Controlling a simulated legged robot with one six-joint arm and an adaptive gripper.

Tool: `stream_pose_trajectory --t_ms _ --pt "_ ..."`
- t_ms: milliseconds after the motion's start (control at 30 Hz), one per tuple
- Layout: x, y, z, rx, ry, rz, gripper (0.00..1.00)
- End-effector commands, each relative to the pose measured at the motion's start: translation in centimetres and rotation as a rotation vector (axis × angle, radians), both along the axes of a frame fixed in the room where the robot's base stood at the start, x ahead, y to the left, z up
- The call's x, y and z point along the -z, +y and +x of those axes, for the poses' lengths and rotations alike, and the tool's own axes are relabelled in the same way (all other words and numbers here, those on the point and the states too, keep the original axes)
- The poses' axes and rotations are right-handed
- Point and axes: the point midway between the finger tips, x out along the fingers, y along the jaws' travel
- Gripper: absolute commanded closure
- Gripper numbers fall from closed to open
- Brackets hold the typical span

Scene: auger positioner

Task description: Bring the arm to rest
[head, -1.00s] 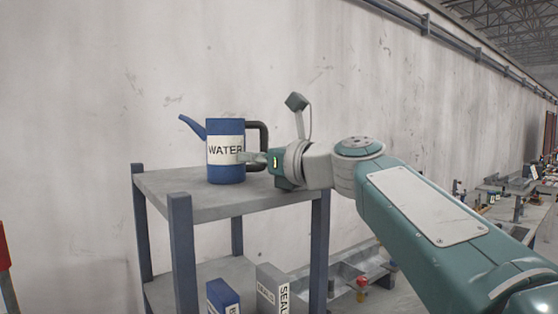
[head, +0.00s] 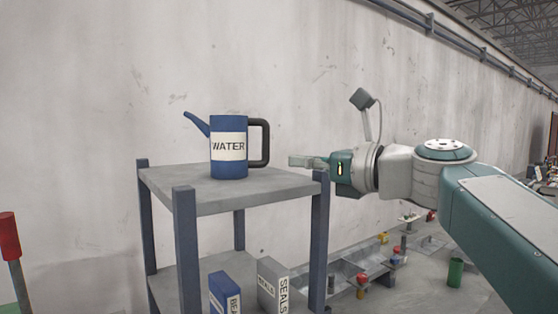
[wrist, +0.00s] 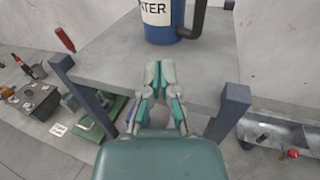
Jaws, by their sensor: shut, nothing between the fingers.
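My gripper (head: 308,162) is shut and empty, its fingers pointing left at the right edge of the shelf's top in the head view. It also shows in the wrist view (wrist: 160,75), with its fingers together in front of the shelf's edge. A blue watering can (head: 229,165) with a white WATER label stands upright on the shelf's top, its dark handle facing my gripper. A clear gap lies between my fingers and the handle. The can's lower part shows in the wrist view (wrist: 160,30).
The grey shelf (head: 225,193) has blue posts (head: 319,240) that rise slightly above its top. A blue box (head: 225,292) and a grey SEALS box (head: 271,285) stand on its lower level. A metal trough (head: 345,280) lies right of it. The wall (head: 300,60) is behind.

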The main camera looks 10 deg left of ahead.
Motion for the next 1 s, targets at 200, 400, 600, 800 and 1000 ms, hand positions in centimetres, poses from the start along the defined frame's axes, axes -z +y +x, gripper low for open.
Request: stream_pose_trajectory --t_ms 200,400,600,800,1000 --pt "0.3 -2.1 -0.7 0.009 -0.015 -0.018 1.00" --pt "6.7 -3.9 -2.5 0.057 -0.241 -0.359 1.00" --pt "16.2 -8.7 -6.1 -0.018 -0.561 -0.878 1.00" --pt "25.2 -14.7 -10.7 -0.281 -0.855 -1.361 1.00" --pt "33.2 -20.6 -15.9 -0.731 -1.112 -1.739 1.00"
